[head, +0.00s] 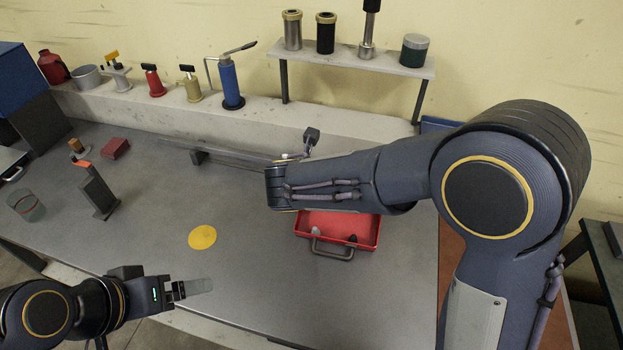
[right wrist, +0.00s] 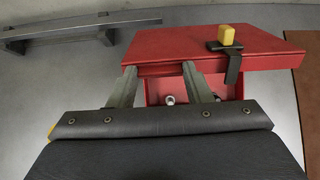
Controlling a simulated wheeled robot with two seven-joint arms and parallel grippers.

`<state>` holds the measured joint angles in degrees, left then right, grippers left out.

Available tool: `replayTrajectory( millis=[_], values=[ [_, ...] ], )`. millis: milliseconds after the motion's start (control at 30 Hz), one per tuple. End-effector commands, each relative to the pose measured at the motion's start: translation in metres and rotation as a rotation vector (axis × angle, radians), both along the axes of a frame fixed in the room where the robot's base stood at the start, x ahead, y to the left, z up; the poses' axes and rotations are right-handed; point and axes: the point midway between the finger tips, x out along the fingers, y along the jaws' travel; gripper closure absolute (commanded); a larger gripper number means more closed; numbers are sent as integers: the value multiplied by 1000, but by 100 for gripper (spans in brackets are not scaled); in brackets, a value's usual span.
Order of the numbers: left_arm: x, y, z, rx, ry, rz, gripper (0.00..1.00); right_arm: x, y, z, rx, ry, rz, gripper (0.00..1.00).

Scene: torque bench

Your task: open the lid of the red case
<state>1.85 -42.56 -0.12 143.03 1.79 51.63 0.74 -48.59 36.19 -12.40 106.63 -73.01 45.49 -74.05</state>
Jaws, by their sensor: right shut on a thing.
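The red case (head: 338,224) sits on the grey bench in the head view. The lid (right wrist: 175,46) is lifted off the case in the right wrist view, with a black latch (right wrist: 233,62) and a yellow knob. My right gripper (right wrist: 158,70) is shut on the lid's edge; in the head view my arm hides it and the lid. My left gripper (head: 190,289) is apart from the case at the lower left; its finger gap is unclear.
A yellow disc (head: 202,237) lies left of the case. A dark angled stand (head: 98,191) and a clear cup (head: 27,206) stand further left. A long grey bar (head: 230,158) lies behind. Several tools line the back ledge. The bench front is mostly clear.

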Motion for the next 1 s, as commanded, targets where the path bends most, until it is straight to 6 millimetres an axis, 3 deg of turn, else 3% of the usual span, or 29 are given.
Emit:
replayTrajectory(
  millis=[167,200,333,667,1000],
  values=[
    [0,0,0,0,0,0,9,0,0,0,0,-1,1,96],
    [0,0,0,0,0,0,9,0,0,0,1,0,1,50],
    [0,0,0,0,0,0,9,0,0,0,1,0,1,33],
    [0,0,0,0,0,0,9,-2,1,3,2,-1,1,33],
    [0,0,-4,0,0,0,9,-38,12,40,3,-3,1,33]
  ],
)
